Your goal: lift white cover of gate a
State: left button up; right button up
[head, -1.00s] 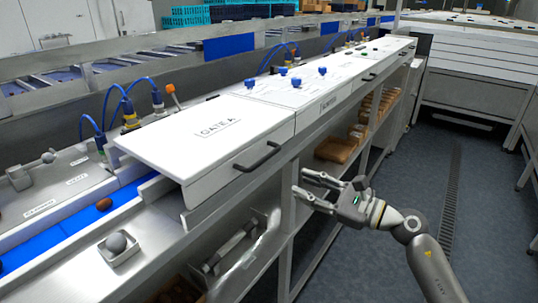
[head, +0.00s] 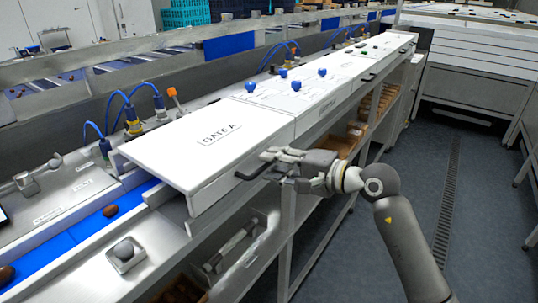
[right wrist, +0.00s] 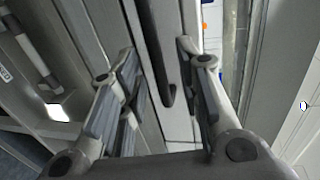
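The white cover (head: 185,150) of gate A lies flat and closed over the line, its label facing up. Its dark handle (head: 246,175) is on the front face, partly hidden by my right gripper (head: 274,161). My right gripper is at the handle's right part, coming from the aisle side. In the right wrist view the fingers (right wrist: 158,75) stand apart, with the dark handle (right wrist: 161,65) running between them. I see no clear contact with it. My left gripper is not in view.
A second white cover (head: 300,92) with blue knobs adjoins gate A's cover on the right. Blue hoses and an orange-tipped lever (head: 173,92) stand behind. A blue belt (head: 83,228) carries brown dates at left. The aisle floor (head: 420,190) is clear.

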jog(key=shift+x, duration=1.05)
jog(key=shift+f, duration=0.1)
jog(key=shift+d, duration=0.1)
grip_shut()
